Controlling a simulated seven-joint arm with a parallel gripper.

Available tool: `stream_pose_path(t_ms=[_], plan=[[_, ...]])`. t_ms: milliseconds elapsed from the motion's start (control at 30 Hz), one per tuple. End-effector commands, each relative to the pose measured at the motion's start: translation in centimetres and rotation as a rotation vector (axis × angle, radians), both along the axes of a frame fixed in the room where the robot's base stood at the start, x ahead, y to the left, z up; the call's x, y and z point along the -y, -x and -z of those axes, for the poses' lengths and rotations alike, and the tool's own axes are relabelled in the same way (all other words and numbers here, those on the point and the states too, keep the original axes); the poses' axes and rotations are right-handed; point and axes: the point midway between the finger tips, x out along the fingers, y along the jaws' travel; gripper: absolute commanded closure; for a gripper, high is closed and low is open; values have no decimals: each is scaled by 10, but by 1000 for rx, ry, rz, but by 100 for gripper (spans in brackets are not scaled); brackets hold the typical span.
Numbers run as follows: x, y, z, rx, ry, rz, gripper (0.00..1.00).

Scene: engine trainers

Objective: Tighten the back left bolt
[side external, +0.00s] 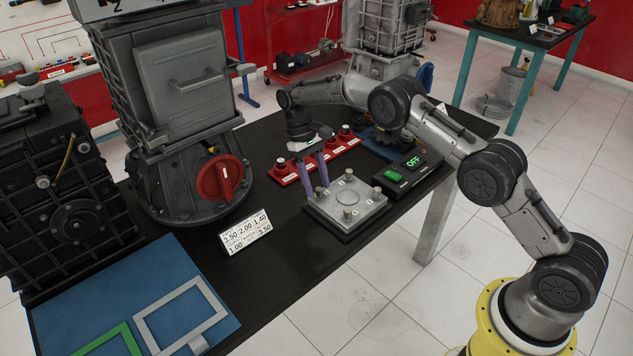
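A square pale metal plate (333,211) with a round recess in its middle sits on a dark base on the black table. Upright bolts stand at its corners: a left one (319,192), a far one (349,172), a right one (383,191) and a near one (347,215). The labels do not show which is the back left bolt. My gripper (317,188) points down over the plate's left corner. Its two purple fingers are apart, with tips close to either side of the left bolt. Whether they touch it is too small to tell.
A red panel with knobs (283,173) lies behind the plate. A switch box reading OFF (412,170) stands to the right. A white number card (245,236) and a large grey machine with a red dial (220,178) stand left. The table before the plate is clear.

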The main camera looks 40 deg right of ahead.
Motion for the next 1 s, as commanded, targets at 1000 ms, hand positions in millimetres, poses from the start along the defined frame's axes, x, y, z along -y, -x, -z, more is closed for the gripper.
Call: stream_pose_path(t_ms=[1000], plan=[[1, -28, -69, 0, 0, 0, 46]])
